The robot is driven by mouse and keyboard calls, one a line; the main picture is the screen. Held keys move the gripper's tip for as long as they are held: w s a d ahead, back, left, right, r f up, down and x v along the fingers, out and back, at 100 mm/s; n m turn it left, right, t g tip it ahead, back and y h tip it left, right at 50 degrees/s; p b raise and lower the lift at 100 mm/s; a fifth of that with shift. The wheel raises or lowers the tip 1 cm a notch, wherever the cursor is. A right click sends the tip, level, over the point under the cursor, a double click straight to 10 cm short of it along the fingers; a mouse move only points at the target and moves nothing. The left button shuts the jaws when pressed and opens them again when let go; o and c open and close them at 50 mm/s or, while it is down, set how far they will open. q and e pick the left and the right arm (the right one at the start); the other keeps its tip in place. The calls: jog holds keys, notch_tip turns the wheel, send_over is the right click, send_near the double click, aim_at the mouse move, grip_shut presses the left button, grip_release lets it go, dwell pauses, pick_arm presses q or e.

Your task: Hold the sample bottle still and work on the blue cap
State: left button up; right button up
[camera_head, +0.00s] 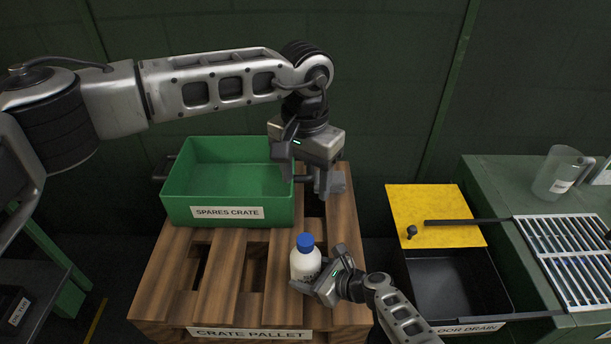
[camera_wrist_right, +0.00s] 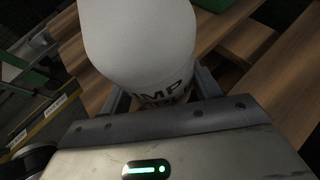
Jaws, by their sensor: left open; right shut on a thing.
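The white sample bottle (camera_head: 305,265) stands upright at the right part of the crate pallet, with the blue cap (camera_head: 305,242) on its top. My right gripper (camera_head: 308,284) is shut on the bottle from the right side, low on its body. In the right wrist view the bottle (camera_wrist_right: 140,45) fills the space between the fingers, with dark lettering partly visible; the cap is out of that view. My left gripper (camera_head: 310,184) is open and empty. It points down above and behind the cap, apart from it.
The green spares crate (camera_head: 228,213) stands on the wooden crate pallet (camera_head: 215,290), left of the bottle. A floor drain (camera_head: 455,285) with a raised yellow lid (camera_head: 430,205) lies right of the pallet. A green bench (camera_head: 510,180) holds a clear jug (camera_head: 560,172) and a metal grating (camera_head: 570,250).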

jog(key=o, duration=1.5)
jog(key=shift+c, duration=0.2)
